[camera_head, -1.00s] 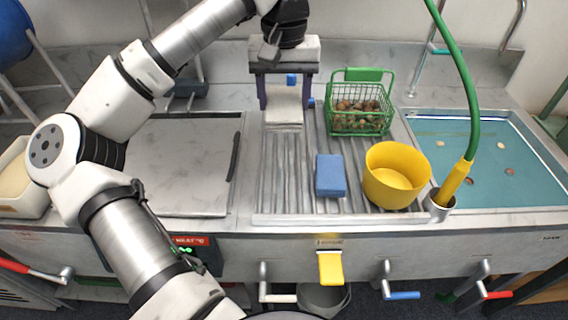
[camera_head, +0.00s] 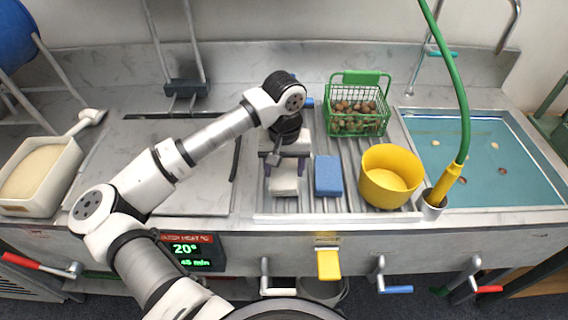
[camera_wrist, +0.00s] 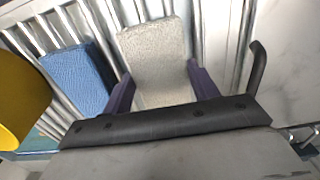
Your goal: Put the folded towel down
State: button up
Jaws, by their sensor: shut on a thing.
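The folded towel (camera_head: 285,183) is a small whitish block at the left part of the ribbed drainboard (camera_head: 308,208), left of the blue sponge. My gripper (camera_head: 286,170) is shut on it, with a purple finger on each side. In the wrist view the towel (camera_wrist: 158,60) shows a pale, rough surface between the purple fingers (camera_wrist: 160,88), over the metal ribs. I cannot tell whether its underside touches the ribs.
A water basin (camera_head: 480,160) is at right, a flat plate (camera_head: 190,195) at left.

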aim_at(284, 170)
jog(key=shift+f, duration=0.1)
jog(key=shift+f+b, duration=0.2)
jog(key=shift+b, duration=0.1)
jog(key=o, duration=1.1)
jog(key=shift+c, duration=0.2)
jog(key=shift+r, duration=0.1)
jog(key=shift+r+p, duration=0.2)
jog(key=shift+p, duration=0.15)
jog(key=shift+r+b, duration=0.25)
jog(key=shift+b, duration=0.1)
notch_tip(284, 170, up, 11)
jog(key=b, duration=0.3)
jog(key=shift+r, duration=0.2)
